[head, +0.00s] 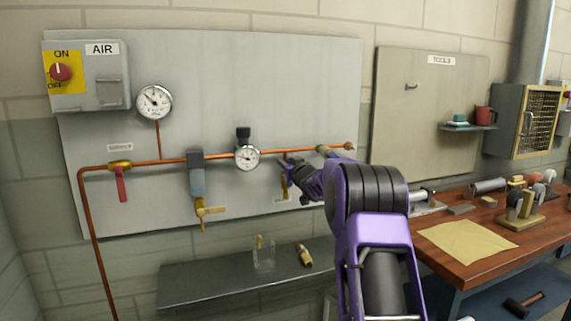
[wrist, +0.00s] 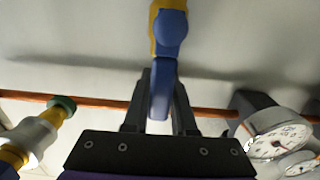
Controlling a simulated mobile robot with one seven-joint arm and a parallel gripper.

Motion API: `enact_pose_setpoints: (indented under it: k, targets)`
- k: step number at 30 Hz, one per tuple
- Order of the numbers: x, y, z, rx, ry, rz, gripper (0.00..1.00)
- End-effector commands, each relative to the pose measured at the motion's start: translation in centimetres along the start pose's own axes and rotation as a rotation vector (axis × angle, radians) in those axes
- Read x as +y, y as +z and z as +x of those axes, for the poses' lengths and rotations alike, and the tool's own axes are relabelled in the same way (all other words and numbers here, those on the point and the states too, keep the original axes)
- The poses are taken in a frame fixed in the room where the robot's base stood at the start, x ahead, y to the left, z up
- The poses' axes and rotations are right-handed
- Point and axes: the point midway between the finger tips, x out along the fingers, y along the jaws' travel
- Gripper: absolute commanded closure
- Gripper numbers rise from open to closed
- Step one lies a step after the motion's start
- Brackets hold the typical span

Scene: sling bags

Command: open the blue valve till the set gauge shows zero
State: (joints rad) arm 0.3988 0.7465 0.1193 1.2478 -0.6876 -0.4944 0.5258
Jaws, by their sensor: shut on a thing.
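The blue valve (wrist: 160,92) shows in the wrist view, a blue lever with a yellow and blue end above it. My gripper (wrist: 160,118) is shut on the blue lever, with one dark finger on each side. In the head view my gripper (head: 291,184) is at the pipe, right of the small round gauge (head: 247,158) under a black knob, and it hides most of the valve. The needle there is too small to read. A gauge face also shows at the right of the wrist view (wrist: 275,142), tilted; I cannot read its value surely.
A larger gauge (head: 155,102) stands above the copper pipe (head: 145,162). A red-handled valve (head: 121,184) and a filter with a yellow tap (head: 205,213) are to the left. A grey shelf (head: 200,288) lies below; a wooden bench (head: 445,275) is at right.

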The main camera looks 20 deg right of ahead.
Motion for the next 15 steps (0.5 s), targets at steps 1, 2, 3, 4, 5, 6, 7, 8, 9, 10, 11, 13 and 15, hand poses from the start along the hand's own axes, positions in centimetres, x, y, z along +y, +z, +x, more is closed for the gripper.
enact_pose_setpoints:
  k: [1,2,3,4,5,6,7,8,9,10,11,13,15]
  targets:
    - [-0.11,0.12,0.02,-0.002,-0.002,-0.003,1.00]
    - [-0.11,0.13,0.02,-0.002,-0.002,-0.003,1.00]
    - [-0.11,0.13,0.02,-0.002,-0.002,-0.003,1.00]
    - [-0.12,0.13,0.02,-0.002,-0.002,-0.003,1.00]
    - [-0.12,0.13,0.02,-0.002,-0.002,-0.003,1.00]
    - [-0.12,0.13,0.02,-0.002,-0.002,-0.003,1.00]
    - [-0.12,0.13,0.02,-0.002,-0.002,-0.003,0.70]
    - [-0.13,0.13,0.02,-0.002,-0.002,-0.003,0.65]
    - [-0.12,0.12,0.02,-0.002,-0.002,-0.002,0.57]
    - [-0.11,0.11,0.02,-0.002,-0.002,-0.002,0.52]
    - [-0.10,0.10,0.02,-0.002,-0.002,-0.002,0.46]
    - [-0.09,0.08,0.01,-0.001,-0.001,-0.001,0.45]
    - [-0.08,0.06,0.01,-0.001,-0.001,-0.001,0.45]
